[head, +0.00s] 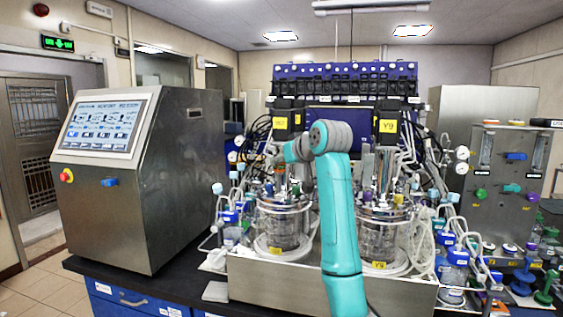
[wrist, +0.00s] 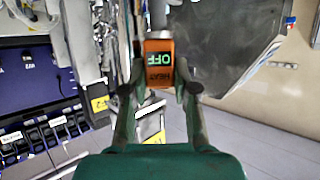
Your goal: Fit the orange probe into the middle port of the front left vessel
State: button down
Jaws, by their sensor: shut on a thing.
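The front left vessel (head: 281,228) is a glass jar with a metal lid, standing in the steel bench unit. Its lid carries crowded tubes and fittings, and I cannot pick out the middle port. In the wrist view, my gripper (wrist: 158,78) is shut on the orange probe (wrist: 159,48), whose orange body bears a dark label with green "OFF" lettering. In the head view, my teal arm reaches up in front of the vessels and bends left, its end above the left vessel. The gripper and probe are not clear there, and the probe's lower end is hidden.
A second glass vessel (head: 382,240) stands to the right, partly behind my arm. A steel console with a screen (head: 103,125) stands at left. Bottles and tubing (head: 455,265) crowd the right side. A blue rack (head: 345,72) stands behind.

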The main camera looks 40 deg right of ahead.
aim_at(280, 182)
jog(key=shift+f, duration=1.2)
dwell(1.5)
jog(key=shift+f, duration=0.6)
jog(key=shift+f, duration=1.55)
dwell(1.4)
jog(key=c, duration=0.8)
grip_release()
jog(key=v, duration=1.2)
